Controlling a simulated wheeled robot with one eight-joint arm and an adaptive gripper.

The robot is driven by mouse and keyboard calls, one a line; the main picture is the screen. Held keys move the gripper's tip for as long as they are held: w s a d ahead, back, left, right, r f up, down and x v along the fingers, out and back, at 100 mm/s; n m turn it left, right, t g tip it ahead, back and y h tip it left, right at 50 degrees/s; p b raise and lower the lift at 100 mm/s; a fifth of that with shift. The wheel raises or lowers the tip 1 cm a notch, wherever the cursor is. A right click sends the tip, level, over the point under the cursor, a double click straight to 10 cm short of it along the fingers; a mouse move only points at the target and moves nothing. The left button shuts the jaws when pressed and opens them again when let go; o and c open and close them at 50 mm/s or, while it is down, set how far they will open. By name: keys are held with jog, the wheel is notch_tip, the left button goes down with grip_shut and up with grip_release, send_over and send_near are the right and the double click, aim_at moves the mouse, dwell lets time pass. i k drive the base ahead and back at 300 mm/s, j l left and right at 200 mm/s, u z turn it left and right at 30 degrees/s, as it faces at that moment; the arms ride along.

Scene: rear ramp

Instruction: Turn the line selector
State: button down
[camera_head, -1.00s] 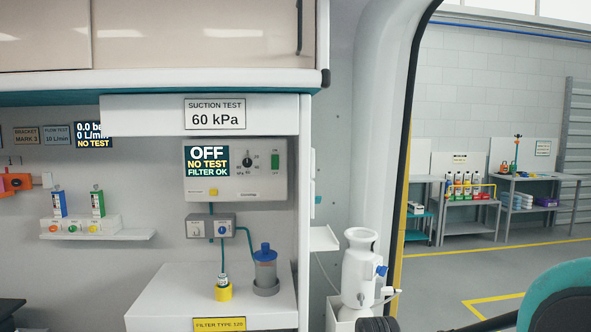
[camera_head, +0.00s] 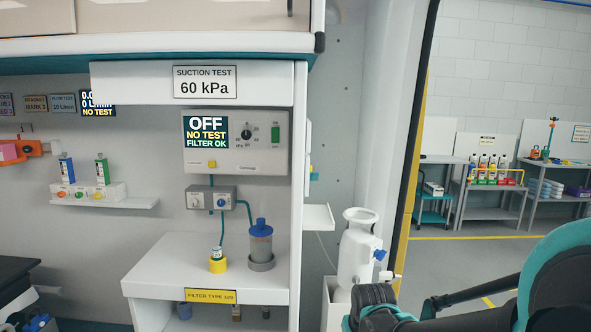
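A grey box with two small knobs (camera_head: 211,199), one with a blue face, hangs below the suction panel; it may hold the line selector, but I cannot read a label. The suction panel (camera_head: 265,158) above it has a black dial (camera_head: 246,134), a green switch (camera_head: 275,132) and a yellow button. Its display (camera_head: 206,131) reads OFF, NO TEST, FILTER OK. Teal tubes run from the knob box to a blue-capped jar (camera_head: 260,245) and a yellow-based fitting (camera_head: 217,261). Dark and teal parts of my arm show at lower right, away from the panel. I cannot make out my gripper's fingers.
A sign (camera_head: 206,83) reads SUCTION TEST 60 kPa. A white shelf (camera_head: 105,203) with coloured knobs is at left. Workbenches are beyond the opening.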

aim_at(313, 176)
jog(key=l+u, duration=0.2)
jog(key=l, duration=0.2)
jog(key=l+u, duration=0.2)
jog(key=l, duration=0.25)
jog(key=l+u, duration=0.2)
jog(key=l, duration=0.2)
jog(key=k+l+u, duration=0.2)
jog(key=l, duration=0.2)
jog(key=l+u, duration=0.2)
jog(key=l, duration=0.2)
jog(key=k+l+u, duration=0.15)
jog(key=l, duration=0.2)
jog(key=k+l+u, duration=0.2)
jog(key=l, duration=0.15)
jog(key=i, duration=0.05)
